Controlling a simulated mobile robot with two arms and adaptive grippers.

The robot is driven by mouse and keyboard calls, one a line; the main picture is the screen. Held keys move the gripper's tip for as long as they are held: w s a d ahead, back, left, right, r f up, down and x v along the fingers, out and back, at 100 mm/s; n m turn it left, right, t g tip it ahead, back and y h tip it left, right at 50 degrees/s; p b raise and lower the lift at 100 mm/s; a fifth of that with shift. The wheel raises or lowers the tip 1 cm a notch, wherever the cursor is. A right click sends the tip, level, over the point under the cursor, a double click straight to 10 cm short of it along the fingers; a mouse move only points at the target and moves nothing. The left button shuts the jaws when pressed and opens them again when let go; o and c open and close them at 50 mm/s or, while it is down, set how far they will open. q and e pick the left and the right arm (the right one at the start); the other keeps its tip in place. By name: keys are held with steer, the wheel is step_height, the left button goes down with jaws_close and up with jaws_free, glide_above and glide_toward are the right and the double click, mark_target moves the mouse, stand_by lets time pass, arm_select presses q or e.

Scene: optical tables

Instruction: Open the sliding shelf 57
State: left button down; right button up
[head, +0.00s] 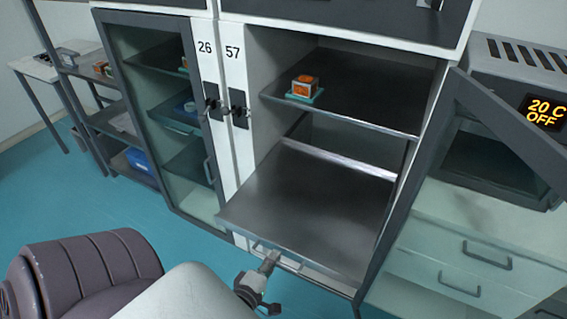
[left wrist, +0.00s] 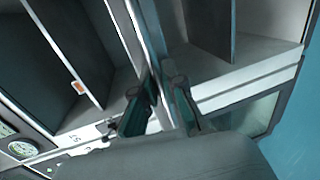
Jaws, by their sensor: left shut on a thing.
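The sliding shelf (head: 310,205) is the lower grey shelf in the open cabinet marked 57 (head: 232,53). It sticks out of the cabinet front and lies level and empty. A handle (head: 290,258) runs along its front edge. My left gripper (head: 268,263) is shut on this handle, left of the middle. In the left wrist view the two fingers (left wrist: 163,98) stand on either side of the shelf's front edge, and the exact contact is partly hidden. My right gripper is not in view.
The glass door (head: 455,200) of cabinet 57 stands swung open to the right. The upper shelf (head: 350,101) holds an orange box (head: 305,86) on a teal plate. Cabinet 26 (head: 160,110) on the left is closed. Blue floor (head: 185,255) is free to the left.

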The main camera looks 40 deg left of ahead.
arm_select(q)
steer(key=shift+f+v, duration=0.15)
steer(key=shift+v, duration=0.6)
steer(key=shift+f+v, duration=0.15)
steer(key=shift+v, duration=0.55)
steer(key=c, duration=1.2)
jaws_free()
steer(key=shift+c, duration=0.2)
steer(key=shift+s, duration=0.1)
steer(key=v, duration=1.2)
